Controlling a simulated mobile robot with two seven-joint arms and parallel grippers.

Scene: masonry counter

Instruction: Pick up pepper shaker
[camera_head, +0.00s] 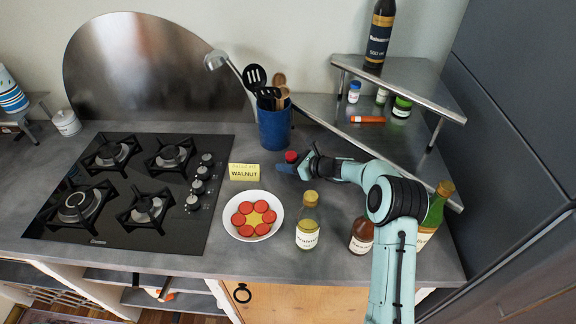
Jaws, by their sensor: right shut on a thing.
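My right gripper (288,167) reaches in from the right, low over the counter, to the right of the yellow card. It is shut on a small red-capped thing, probably the pepper shaker (291,156). Only its red top shows clearly; the gripper hides its body, and I cannot tell whether it touches the counter. My left gripper is not in view.
A blue utensil crock (275,128) stands just behind the gripper. A yellow walnut card (244,172), a plate of red slices (279,220) and several bottles, one oil-coloured (307,222), stand nearby. The gas hob (135,185) fills the left; a corner shelf (400,77) stands behind right.

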